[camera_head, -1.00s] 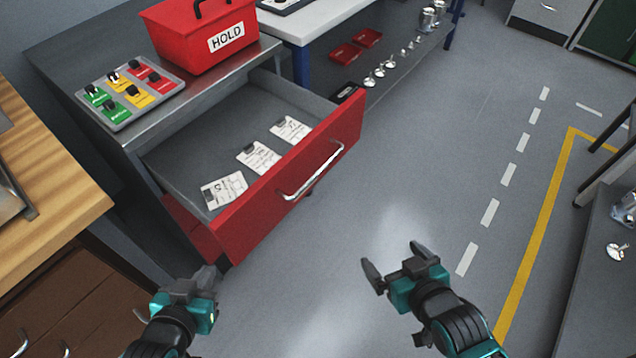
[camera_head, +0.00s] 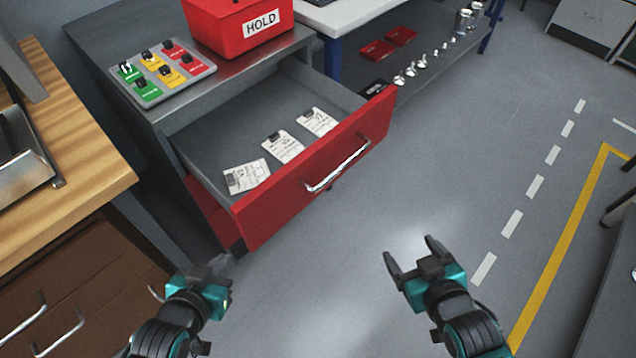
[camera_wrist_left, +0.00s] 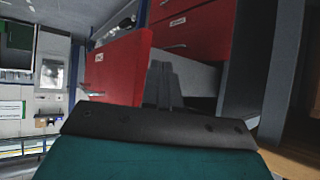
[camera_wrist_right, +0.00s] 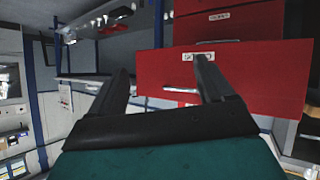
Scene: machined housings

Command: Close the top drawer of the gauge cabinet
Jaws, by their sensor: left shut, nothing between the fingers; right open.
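The gauge cabinet (camera_head: 90,38) stands at the left-centre of the head view. Its top drawer (camera_head: 315,180) is pulled far out, with a red front and a silver bar handle (camera_head: 338,167). Several tagged paper cards (camera_head: 284,146) lie inside it. My left gripper (camera_head: 222,264) is shut and empty, just below and left of the drawer front's near corner, apart from it as far as I can tell. My right gripper (camera_head: 410,250) is open and empty over the floor, to the right of and below the drawer front. The drawer front also shows in the right wrist view (camera_wrist_right: 255,85).
A red HOLD box (camera_head: 232,28) and a tray of coloured switches (camera_head: 160,72) sit on the cabinet top. A wooden-topped bench (camera_head: 75,185) with brown drawers stands at left. A shelf with red trays (camera_head: 376,50) is behind.

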